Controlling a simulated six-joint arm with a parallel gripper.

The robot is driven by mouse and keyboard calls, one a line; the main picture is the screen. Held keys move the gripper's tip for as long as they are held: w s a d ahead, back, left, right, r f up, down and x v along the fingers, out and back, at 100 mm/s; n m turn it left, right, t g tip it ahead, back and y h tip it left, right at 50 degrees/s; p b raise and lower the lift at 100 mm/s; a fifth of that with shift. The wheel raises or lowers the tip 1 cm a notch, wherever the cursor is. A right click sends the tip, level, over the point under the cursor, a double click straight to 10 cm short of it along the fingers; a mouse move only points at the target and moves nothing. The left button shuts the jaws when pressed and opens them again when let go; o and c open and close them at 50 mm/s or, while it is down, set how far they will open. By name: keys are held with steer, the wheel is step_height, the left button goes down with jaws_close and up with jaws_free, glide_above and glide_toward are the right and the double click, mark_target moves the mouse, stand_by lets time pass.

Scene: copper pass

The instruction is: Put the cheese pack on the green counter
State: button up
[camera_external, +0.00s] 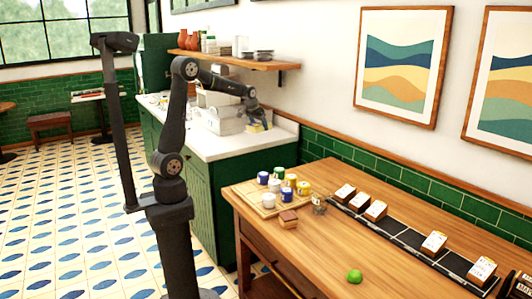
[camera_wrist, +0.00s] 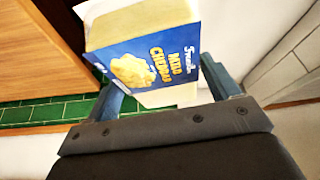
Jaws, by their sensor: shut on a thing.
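The cheese pack (camera_wrist: 145,62) is a blue and cream box with "Mild Cheddar" lettering and a picture of cheese. My gripper (camera_wrist: 163,85) is shut on it, with one finger on each side of the box. In the external view the pack (camera_external: 257,128) is a small yellowish shape below my gripper (camera_external: 256,119), over the right end of the green counter (camera_external: 203,195). The counter has green cabinet fronts and a white top. I cannot tell whether the pack touches the top.
A white crate-like container (camera_external: 218,119) stands on the counter, just left of my gripper. A wooden shelf (camera_external: 240,63) with dishes hangs above. The wooden table (camera_external: 310,255) in front holds jars on a board (camera_external: 248,197), several small boxes and a lime (camera_external: 354,276).

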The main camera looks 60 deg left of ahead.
steer(key=s+a+n, duration=0.2)
steer(key=s+a, duration=0.3)
steer(key=a, duration=0.4)
steer(key=shift+y, duration=0.4)
steer(key=a+f, duration=0.2)
steer(key=a, duration=0.1)
steer(key=a+f, duration=0.2)
steer(key=a, duration=0.2)
steer(key=a+f, duration=0.2)
steer(key=a, duration=0.2)
steer(key=shift+a+f, duration=0.1)
steer(key=shift+f, duration=2.3)
steer(key=o, duration=1.2)
steer(key=shift+f, duration=0.15)
steer(key=shift+c, duration=0.2)
steer(key=v, duration=1.2)
steer(key=shift+r, duration=0.2)
steer(key=shift+w+f, duration=0.1)
